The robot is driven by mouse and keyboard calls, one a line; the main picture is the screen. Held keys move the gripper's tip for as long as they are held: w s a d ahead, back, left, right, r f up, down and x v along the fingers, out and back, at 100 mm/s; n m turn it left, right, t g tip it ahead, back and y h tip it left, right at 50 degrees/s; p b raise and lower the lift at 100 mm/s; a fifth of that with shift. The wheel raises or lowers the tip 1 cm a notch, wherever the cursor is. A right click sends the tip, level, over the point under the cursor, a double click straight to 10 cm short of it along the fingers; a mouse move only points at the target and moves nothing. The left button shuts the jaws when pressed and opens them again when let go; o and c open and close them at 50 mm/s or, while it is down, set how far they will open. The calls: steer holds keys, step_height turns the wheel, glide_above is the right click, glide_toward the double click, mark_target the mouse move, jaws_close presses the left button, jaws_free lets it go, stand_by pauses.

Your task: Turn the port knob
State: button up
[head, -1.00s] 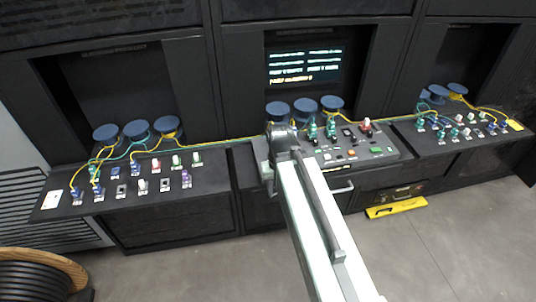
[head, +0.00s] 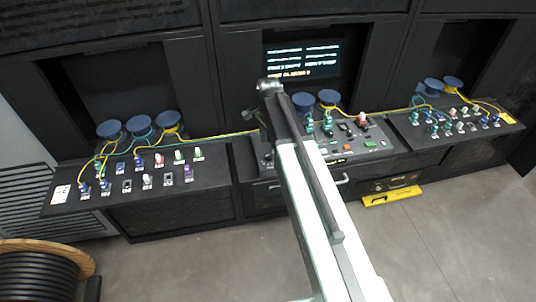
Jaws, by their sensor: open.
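The centre console (head: 378,136) carries several small knobs, buttons and sockets. A red-and-white knob (head: 361,119) stands upright near its back edge. Green plugs (head: 327,124) stand to its left, and a green button (head: 370,143) and an orange button (head: 347,147) lie nearer the front. No label is readable, so I cannot tell which part is the port knob. My arm rises from the bottom right and its upper joint stands in front of the console's left part. The left part of the console is also hidden.
A left shelf (head: 118,211) and a right shelf (head: 455,142) hold several coloured connectors. Blue round spools (head: 138,124) stand behind, with yellow and green cables across. A lit screen (head: 303,62) is above the console.

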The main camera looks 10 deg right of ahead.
mark_target(268, 155)
step_height(268, 155, down, 7)
steer(key=b, duration=0.5)
steer(key=shift+r+b, duration=0.1)
steer(key=shift+b, duration=0.25)
steer(key=shift+r, duration=0.15)
steer(key=shift+c, duration=0.3)
steer(key=c, duration=1)
steer(key=shift+a, duration=0.2)
jaws_close()
steer(key=shift+d, duration=0.15)
